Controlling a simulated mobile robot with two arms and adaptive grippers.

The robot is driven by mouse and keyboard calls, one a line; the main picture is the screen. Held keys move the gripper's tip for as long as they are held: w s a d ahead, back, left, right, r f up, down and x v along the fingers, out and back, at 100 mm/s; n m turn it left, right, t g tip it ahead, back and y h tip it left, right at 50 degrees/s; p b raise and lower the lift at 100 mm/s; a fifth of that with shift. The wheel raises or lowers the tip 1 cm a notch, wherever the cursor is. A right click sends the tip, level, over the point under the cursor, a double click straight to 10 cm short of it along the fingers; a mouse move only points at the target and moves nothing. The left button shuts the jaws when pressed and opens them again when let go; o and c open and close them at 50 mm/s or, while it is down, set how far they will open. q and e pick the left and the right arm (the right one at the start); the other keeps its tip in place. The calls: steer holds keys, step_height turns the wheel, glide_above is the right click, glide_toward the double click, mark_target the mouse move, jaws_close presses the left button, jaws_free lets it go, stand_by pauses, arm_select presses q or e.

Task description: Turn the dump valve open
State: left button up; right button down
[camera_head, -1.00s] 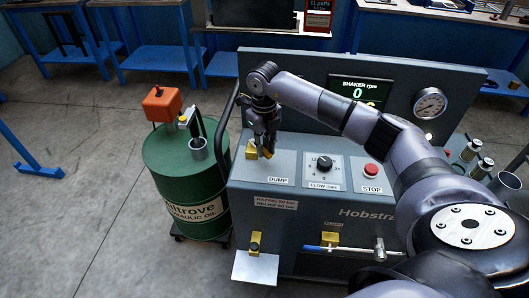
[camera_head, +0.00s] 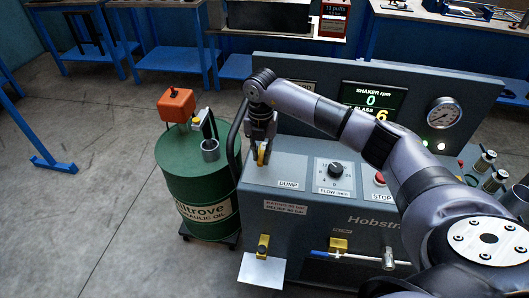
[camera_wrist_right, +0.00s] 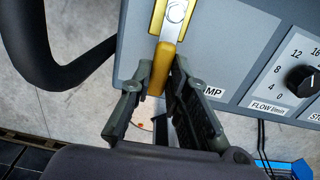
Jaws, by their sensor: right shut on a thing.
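The dump valve is a yellow handle (camera_head: 262,156) on the sloped top of the grey console, left of the DUMP label (camera_head: 288,184). In the right wrist view its yellow lever (camera_wrist_right: 162,68) hangs from a silver pivot and points down between the fingers. My right gripper (camera_head: 262,146) reaches down onto the handle from above. In the right wrist view its two fingers (camera_wrist_right: 160,98) stand on either side of the lever's end, shut on it. The fingers hide part of the DUMP label there. My left gripper is not in view.
The flow dial (camera_head: 335,169) and red stop button (camera_head: 380,179) sit right of the valve. A green oil drum (camera_head: 185,175) and a black handrail (camera_head: 238,125) stand on the left. A yellow-mounted tap (camera_head: 263,246) and a pale plate (camera_head: 262,270) are at the front.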

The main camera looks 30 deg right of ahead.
mark_target(260, 156)
steer(key=shift+w+a+r+m, duration=0.1)
steer(key=shift+w+m, duration=0.05)
steer(key=shift+m, duration=0.15)
steer(key=c, duration=1.5)
jaws_free()
step_height(260, 156, up, 12)
steer(key=shift+f, duration=0.1)
